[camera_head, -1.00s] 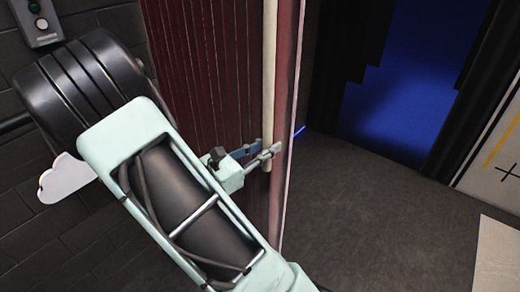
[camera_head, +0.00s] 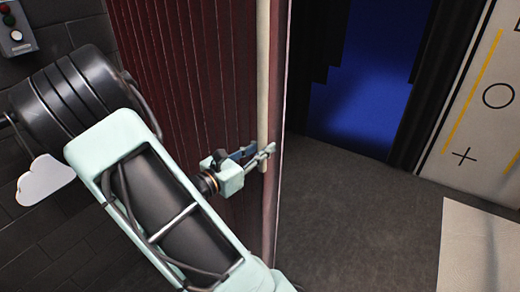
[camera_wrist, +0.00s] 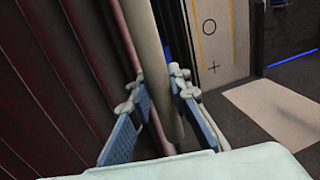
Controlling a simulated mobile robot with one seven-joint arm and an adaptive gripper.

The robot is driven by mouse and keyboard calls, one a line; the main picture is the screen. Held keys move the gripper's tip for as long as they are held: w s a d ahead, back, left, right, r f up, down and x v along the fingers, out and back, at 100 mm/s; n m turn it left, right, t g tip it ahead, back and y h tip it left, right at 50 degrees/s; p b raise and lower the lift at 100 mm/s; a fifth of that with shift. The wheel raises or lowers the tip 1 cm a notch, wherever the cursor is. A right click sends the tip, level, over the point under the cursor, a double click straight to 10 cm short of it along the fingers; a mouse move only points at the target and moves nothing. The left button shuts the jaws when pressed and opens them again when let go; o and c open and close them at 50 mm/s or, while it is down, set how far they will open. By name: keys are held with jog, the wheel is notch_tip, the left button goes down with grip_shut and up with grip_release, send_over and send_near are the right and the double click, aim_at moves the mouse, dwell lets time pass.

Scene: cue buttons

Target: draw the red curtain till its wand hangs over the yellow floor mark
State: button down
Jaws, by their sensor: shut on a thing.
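The dark red pleated curtain (camera_head: 185,60) hangs in the left half of the head view and fills the left of the wrist view (camera_wrist: 60,70). Its pale, upright wand (camera_head: 262,70) hangs along the curtain's leading edge; it also shows in the wrist view (camera_wrist: 148,40). My gripper (camera_head: 262,154) is shut on the wand, with one blue-padded finger on each side of it in the wrist view (camera_wrist: 160,88). I see no yellow mark on the floor in either view.
A white panel (camera_head: 480,130) with a yellow line, circle and cross stands at the right. A pale board (camera_head: 475,250) lies on the dark floor (camera_head: 350,215). A blue-lit opening (camera_head: 360,90) is behind. A button box (camera_head: 15,30) is on the left wall.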

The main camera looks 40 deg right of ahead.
jog(key=shift+s, duration=0.15)
jog(key=c, duration=1.8)
grip_release()
jog(key=shift+o, duration=0.2)
jog(key=s+a, duration=0.1)
jog(key=a, duration=1)
jog(key=shift+s+a, duration=0.4)
